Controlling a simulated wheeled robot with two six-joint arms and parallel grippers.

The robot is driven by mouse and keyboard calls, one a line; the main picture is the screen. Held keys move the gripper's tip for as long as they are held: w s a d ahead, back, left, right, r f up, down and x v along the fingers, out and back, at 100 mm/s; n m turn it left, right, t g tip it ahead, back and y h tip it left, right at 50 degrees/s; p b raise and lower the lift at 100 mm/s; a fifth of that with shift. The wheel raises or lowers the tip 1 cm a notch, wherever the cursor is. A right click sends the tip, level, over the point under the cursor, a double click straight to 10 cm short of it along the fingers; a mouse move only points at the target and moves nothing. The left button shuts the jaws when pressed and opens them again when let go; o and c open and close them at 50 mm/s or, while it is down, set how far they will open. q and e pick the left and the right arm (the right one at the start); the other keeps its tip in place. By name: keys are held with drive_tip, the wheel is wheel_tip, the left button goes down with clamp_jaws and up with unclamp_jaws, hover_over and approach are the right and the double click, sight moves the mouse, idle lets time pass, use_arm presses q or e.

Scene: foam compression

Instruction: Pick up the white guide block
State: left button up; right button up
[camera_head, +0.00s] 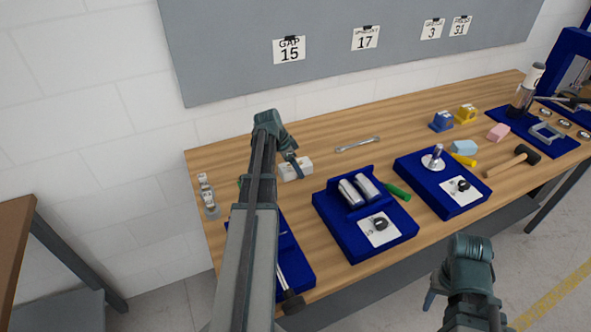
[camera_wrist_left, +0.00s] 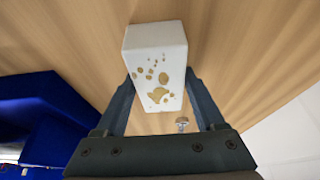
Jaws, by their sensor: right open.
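The white guide block (camera_head: 297,170) sits on the wooden table towards the left end, partly behind my left gripper (camera_head: 292,160). In the left wrist view the white block (camera_wrist_left: 155,45) has brown spots on its near face. The fingers of my left gripper (camera_wrist_left: 158,80) lie on either side of it, very close to its sides. I cannot tell whether they press on it. My right gripper (camera_head: 432,298) is open, low in front of the table's front edge, away from the block.
A wrench (camera_head: 358,145) lies right of the block. Blue trays (camera_head: 335,229) and (camera_head: 433,203) with metal parts stand nearer the front. A grey stand with small pieces (camera_head: 209,200) is at the left edge. A mallet (camera_head: 513,160) and coloured blocks lie further right.

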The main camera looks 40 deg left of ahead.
use_arm(q)
clamp_jaws()
